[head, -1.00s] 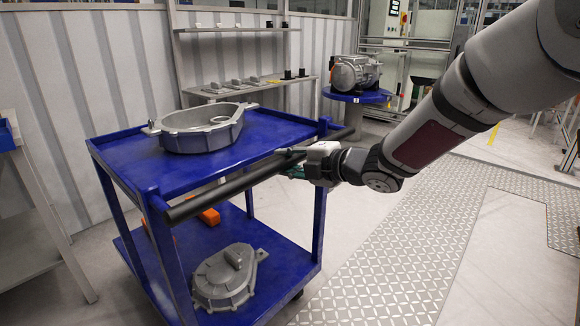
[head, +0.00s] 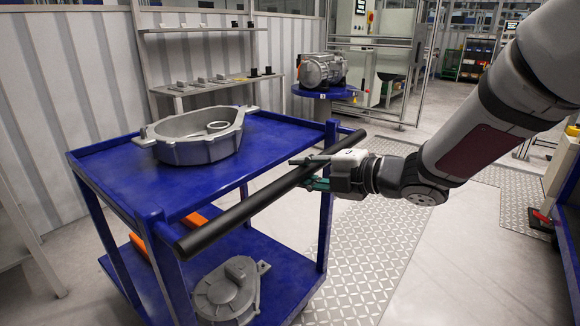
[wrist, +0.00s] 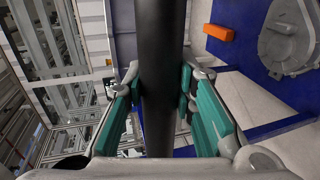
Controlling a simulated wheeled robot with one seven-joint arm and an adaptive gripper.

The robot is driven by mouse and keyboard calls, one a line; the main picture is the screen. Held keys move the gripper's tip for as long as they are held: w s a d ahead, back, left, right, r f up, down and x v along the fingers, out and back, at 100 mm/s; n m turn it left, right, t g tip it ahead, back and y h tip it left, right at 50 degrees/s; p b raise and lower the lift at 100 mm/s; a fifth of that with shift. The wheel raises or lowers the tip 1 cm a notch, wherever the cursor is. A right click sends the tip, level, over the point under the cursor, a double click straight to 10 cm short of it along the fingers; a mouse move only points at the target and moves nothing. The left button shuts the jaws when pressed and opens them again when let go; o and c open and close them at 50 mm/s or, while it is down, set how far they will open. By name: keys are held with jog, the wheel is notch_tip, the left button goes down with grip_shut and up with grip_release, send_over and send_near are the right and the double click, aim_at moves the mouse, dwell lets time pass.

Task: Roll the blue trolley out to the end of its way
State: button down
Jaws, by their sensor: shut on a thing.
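The blue trolley (head: 110,172) stands at the left and middle of the head view, with two shelves and a black push bar (head: 236,212) along its near side. My gripper (head: 312,172) is shut on the bar, toward its far right end. In the wrist view the bar (wrist: 161,80) runs upright between the green finger pads of my gripper (wrist: 161,100). A grey metal housing (head: 196,138) sits on the top shelf. A second grey casting (head: 228,292) lies on the lower shelf, partly out of frame. It also shows in the wrist view (wrist: 290,35).
An orange block (wrist: 219,33) lies on the lower shelf. A wall shelf (head: 200,88) with small parts is behind the trolley. A round blue stand (head: 322,92) holds a motor-like unit (head: 322,69). Open floor (head: 440,255) lies to the right. A blue object (head: 568,235) stands at the right edge.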

jog(key=shift+s+d, duration=0.4)
jog(key=shift+d, duration=0.15)
jog(key=shift+s+d+f, duration=0.1)
jog(key=c, duration=1.3)
grip_release()
jog(key=shift+d, duration=0.2)
jog(key=shift+a, duration=0.1)
jog(key=v, duration=1.2)
jog(key=shift+s, duration=0.1)
